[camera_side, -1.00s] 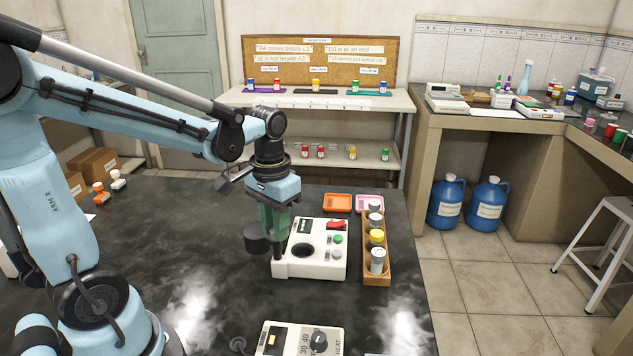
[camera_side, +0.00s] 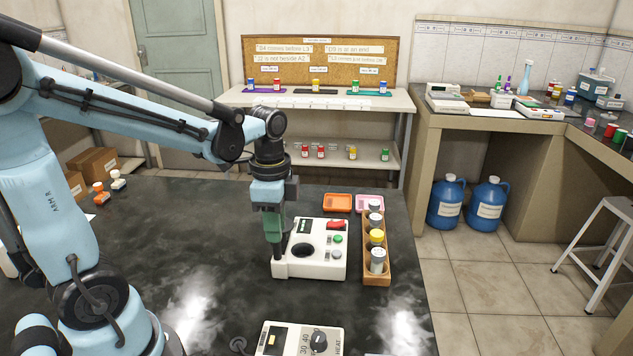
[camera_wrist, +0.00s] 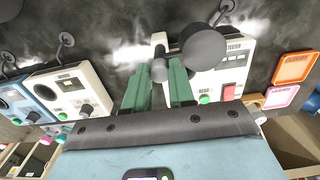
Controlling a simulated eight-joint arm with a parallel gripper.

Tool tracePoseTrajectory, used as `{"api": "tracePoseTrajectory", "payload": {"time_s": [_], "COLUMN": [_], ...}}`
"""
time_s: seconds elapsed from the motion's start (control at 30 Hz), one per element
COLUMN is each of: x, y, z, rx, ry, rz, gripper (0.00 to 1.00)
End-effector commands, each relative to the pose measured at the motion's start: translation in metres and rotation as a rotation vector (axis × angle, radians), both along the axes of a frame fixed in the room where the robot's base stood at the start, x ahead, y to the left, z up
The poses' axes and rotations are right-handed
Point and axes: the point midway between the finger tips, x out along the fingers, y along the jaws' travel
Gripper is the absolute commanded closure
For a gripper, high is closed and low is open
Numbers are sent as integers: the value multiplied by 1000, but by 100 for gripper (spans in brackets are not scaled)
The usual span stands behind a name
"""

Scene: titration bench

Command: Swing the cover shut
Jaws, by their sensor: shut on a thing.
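The white tester (camera_side: 318,262) stands on the dark bench, with a dark round well (camera_side: 302,250) in its top, uncovered in the side view. The cover (camera_wrist: 205,48) is a dark grey disc with a small knob, seen in the wrist view beside the fingertips and in front of part of the tester. My gripper (camera_side: 277,250) points down at the tester's left edge. Its green fingers (camera_wrist: 159,74) are shut on a small grey part that seems to belong to the cover.
A wooden rack (camera_side: 376,268) with several capped bottles stands right of the tester. An orange tray (camera_side: 337,202) and a pink tray (camera_side: 370,203) lie behind. A heater unit (camera_side: 300,338) is at the front.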

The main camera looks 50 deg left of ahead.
Motion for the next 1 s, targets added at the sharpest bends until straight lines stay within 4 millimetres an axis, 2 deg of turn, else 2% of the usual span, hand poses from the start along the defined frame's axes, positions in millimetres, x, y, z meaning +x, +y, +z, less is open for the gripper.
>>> {"api": "tracePoseTrajectory", "payload": {"time_s": [0.17,0.2,0.27,0.3,0.43,1.0], "x": [0,0,0,0,0,0], "y": [0,0,0,0,0,0], "z": [0,0,0,0,0,0], "rx": [0,0,0,0,0,0], "ry": [0,0,0,0,0,0], "rz": [2,2,3,3,-39,-757], "gripper": [93,82,92,93,93,93]}}
